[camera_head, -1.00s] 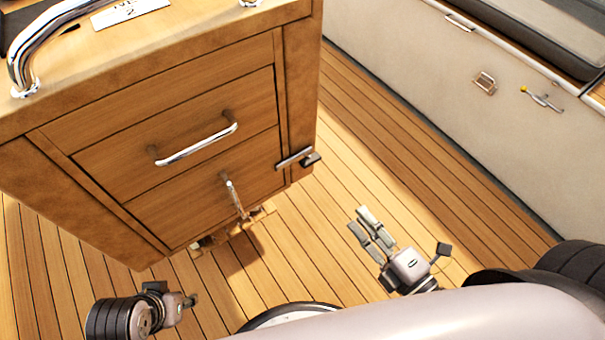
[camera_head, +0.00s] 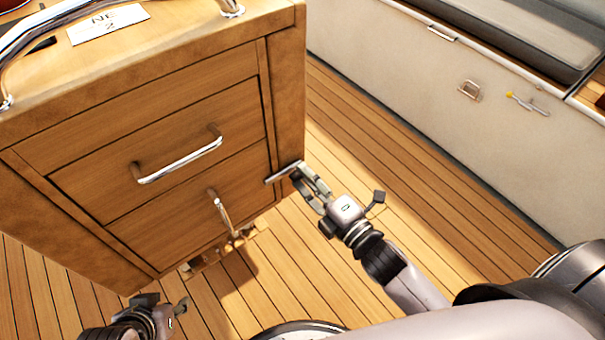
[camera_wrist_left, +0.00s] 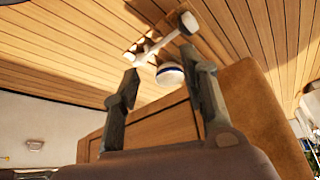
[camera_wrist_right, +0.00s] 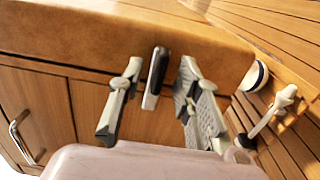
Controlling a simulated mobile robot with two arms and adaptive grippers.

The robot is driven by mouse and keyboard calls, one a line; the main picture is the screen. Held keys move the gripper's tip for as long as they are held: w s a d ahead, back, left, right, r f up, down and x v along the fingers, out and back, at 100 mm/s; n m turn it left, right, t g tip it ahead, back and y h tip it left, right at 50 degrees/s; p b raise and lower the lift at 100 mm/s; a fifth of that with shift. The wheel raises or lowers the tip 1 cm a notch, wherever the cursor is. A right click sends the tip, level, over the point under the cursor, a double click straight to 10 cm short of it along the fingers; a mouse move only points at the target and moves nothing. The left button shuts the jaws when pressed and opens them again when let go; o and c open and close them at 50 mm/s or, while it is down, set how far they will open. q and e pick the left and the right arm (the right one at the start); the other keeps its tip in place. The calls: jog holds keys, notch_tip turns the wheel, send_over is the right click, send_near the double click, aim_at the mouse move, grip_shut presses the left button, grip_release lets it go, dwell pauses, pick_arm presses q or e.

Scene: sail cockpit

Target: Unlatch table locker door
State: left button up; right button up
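The wooden table locker (camera_head: 150,190) fills the left of the head view, its panelled front facing me. A metal latch lever (camera_head: 284,172) sits on its right post and looks roughly horizontal. My right gripper (camera_head: 312,184) is at the latch. In the right wrist view, its open fingers (camera_wrist_right: 160,68) stand on either side of the latch lever (camera_wrist_right: 154,80), with gaps visible to both. I cannot tell how deep the lever lies between them. My left gripper (camera_head: 176,310) is low at the bottom left; its fingers (camera_wrist_left: 158,68) are apart and empty in its wrist view.
A cream bench wall (camera_head: 430,85) stands at the right. Plank floor (camera_head: 400,180) between them is clear.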

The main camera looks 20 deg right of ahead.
jog(key=shift+x, duration=0.9)
grip_shut()
